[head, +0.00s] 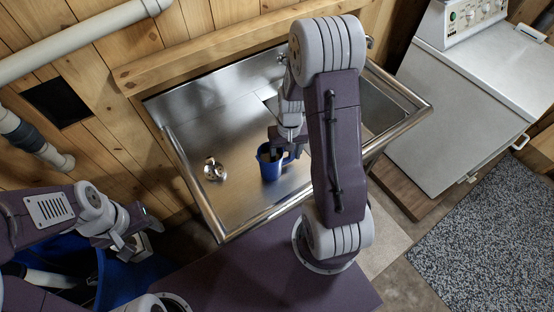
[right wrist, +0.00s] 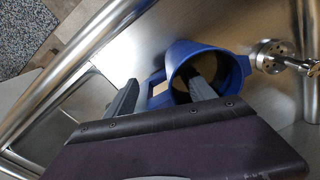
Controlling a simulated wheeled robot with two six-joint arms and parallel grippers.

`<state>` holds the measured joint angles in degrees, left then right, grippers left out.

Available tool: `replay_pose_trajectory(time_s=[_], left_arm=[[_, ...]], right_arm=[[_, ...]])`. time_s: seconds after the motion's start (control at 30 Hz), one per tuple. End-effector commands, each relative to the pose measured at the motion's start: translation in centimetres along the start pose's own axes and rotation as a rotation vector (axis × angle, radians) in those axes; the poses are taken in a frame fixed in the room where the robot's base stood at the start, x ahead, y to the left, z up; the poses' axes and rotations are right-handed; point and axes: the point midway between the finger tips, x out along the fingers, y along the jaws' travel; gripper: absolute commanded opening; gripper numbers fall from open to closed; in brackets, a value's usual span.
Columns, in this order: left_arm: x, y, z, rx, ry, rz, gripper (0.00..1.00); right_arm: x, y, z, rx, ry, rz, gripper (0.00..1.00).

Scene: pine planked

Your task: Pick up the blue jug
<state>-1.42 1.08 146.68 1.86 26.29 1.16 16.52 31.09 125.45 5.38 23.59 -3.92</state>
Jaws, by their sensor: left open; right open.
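The blue jug (head: 270,167) stands upright on the steel sink's drainboard (head: 235,125). My right gripper (head: 285,143) is open above and at the jug's rim, partly hidden by my own arm. In the right wrist view the jug (right wrist: 180,52) lies beyond the fingers (right wrist: 162,95). One finger overlaps the jug's open mouth; the other is outside it, beyond the handle (right wrist: 157,90). I cannot tell whether either finger touches the jug. My left gripper (head: 138,243) is open and empty at the lower left, away from the jug.
A metal fitting (head: 214,169) stands on the drainboard left of the jug and shows close to it in the right wrist view (right wrist: 272,57). The sink has a raised metal rim. A blue bin (head: 115,280) is below my left gripper. A white appliance (head: 460,95) stands right.

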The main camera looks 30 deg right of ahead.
Motion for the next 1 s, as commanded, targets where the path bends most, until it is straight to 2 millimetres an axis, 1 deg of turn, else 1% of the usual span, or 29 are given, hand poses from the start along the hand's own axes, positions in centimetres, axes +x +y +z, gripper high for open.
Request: replay_pose_trajectory(time_s=[0.03,0.13,0.2,0.37,0.4,0.47,0.5,0.57,0.6,0.63,1.0], left_arm=[[-0.1,0.0,0.0,0.000,0.000,0.000,0.57],[-0.1,0.0,0.0,0.000,0.000,0.000,0.57],[-0.1,0.0,0.0,0.000,0.000,0.000,0.57],[-0.1,0.0,0.0,0.000,0.000,0.000,0.57],[-0.1,0.0,0.0,0.000,0.000,0.000,0.57],[-0.1,0.0,0.0,0.000,0.000,0.000,0.57],[-0.1,0.0,0.0,0.000,0.000,0.000,0.57],[-0.1,0.0,0.0,0.000,0.000,0.000,0.57],[-0.1,0.0,0.0,0.000,0.000,0.000,0.57],[-0.1,0.0,0.0,0.000,0.000,0.000,0.57],[-0.1,0.0,0.0,0.000,0.000,0.000,0.57]], right_arm=[[0.9,0.1,0.0,0.000,-0.005,0.000,0.63],[2.2,0.0,0.0,0.001,-0.002,0.000,0.63],[2.5,0.0,-0.1,0.001,0.000,0.000,0.63],[2.5,0.0,-0.1,0.001,0.001,0.000,0.63],[2.5,0.0,-0.1,0.001,0.001,0.000,0.60],[2.5,0.0,-0.1,0.001,0.001,0.000,0.44],[2.5,0.0,-0.1,0.001,0.001,0.000,0.33],[2.5,0.0,-0.1,0.000,0.002,0.000,0.16],[2.5,0.0,-0.1,0.001,0.002,0.000,0.05],[2.5,0.0,-0.1,0.001,0.002,0.000,0.00],[2.5,0.0,-0.1,0.001,0.002,0.000,0.00]])
